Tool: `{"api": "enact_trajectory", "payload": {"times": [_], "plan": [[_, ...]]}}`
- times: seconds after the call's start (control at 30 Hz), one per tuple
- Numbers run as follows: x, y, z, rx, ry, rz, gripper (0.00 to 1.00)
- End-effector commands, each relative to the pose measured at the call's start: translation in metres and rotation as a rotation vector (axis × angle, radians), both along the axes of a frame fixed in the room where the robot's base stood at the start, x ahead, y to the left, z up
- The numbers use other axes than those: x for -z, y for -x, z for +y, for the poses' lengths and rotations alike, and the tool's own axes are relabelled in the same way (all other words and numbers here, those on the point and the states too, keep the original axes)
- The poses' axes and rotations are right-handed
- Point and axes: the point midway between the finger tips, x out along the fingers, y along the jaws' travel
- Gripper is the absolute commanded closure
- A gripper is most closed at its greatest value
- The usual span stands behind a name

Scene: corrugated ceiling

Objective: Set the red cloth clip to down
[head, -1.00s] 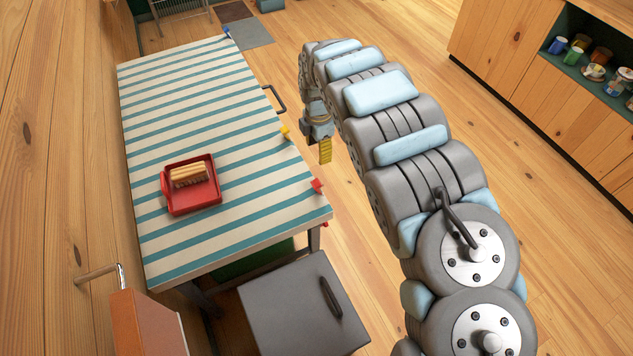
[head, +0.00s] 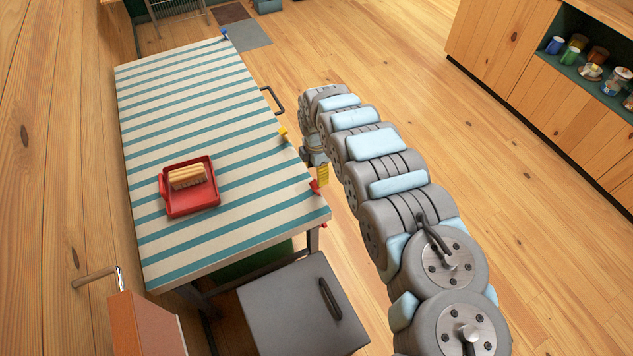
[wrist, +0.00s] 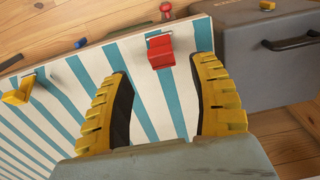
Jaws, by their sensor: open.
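The red cloth clip (head: 314,186) sits on the right edge of the striped table near its front corner. It also shows in the wrist view (wrist: 160,52), at the table's edge, ahead of my fingers and between their lines. My gripper (wrist: 165,95) is open and empty, its two yellow-padded fingers spread apart. In the head view my gripper (head: 322,178) is right beside the red clip, and a yellow finger pad partly overlaps it. I cannot tell from the frames whether they touch.
The striped table (head: 200,100) carries a red tray (head: 190,209) with a tan stack in it. A yellow clip (head: 283,132) and a blue clip (head: 225,34) are on the table's edges. A grey cabinet (head: 285,310) stands at the table's front. Floor right of the table is open.

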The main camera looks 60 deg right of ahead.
Motion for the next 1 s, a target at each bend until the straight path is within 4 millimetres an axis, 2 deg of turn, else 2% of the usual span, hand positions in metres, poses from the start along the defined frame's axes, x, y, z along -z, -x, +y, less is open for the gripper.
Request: {"api": "enact_trajectory", "payload": {"times": [0.5, 1.0], "plan": [[0.044, -0.001, 0.002, -0.001, -0.004, -0.001, 0.39], [0.056, 0.001, 0.001, 0.000, -0.001, 0.002, 0.39]]}}
